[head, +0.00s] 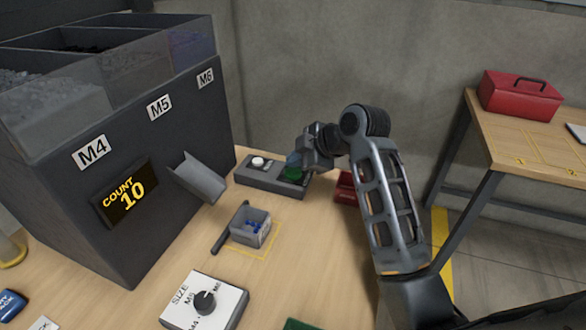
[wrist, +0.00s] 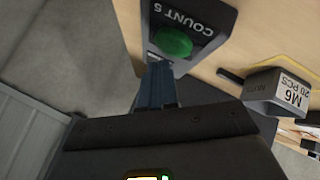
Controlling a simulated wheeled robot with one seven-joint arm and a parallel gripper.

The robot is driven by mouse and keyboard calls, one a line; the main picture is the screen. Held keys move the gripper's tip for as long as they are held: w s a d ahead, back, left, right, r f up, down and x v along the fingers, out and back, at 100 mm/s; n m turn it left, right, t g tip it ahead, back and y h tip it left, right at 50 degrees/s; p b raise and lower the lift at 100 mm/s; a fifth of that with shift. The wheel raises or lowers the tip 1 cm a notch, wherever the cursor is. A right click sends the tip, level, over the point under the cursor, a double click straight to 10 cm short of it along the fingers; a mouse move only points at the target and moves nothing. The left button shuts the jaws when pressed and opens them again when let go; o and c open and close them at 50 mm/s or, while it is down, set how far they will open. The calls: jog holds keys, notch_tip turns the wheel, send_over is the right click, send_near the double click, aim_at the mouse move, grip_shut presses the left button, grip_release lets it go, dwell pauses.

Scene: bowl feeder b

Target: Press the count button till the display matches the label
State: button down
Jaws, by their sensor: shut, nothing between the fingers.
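The count display (head: 125,194) on the dark feeder reads COUNT 10 in yellow. The green button (head: 294,173) sits at the right end of a grey button box (head: 272,184). In the wrist view the green button (wrist: 173,41) is beside lettering that reads COUNT 5. My gripper (head: 295,161) is shut and empty, close over the green button. In the wrist view its fingertips (wrist: 160,70) are just below the button; I cannot tell whether they touch it. A small grey bin (wrist: 262,88) carries a label (wrist: 290,93) reading M6 20 PCS.
A white button (head: 258,161) is at the box's left end. The bin (head: 263,238) holds blue pieces near the metal chute (head: 198,179). A size dial (head: 205,301) stands at the front. A red toolbox (head: 520,97) is on another table at right.

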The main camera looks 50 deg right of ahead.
aim_at(296, 173)
notch_tip(296, 173, up, 5)
jog(key=p, duration=0.4)
jog(key=shift+p, duration=0.4)
dwell(2.4)
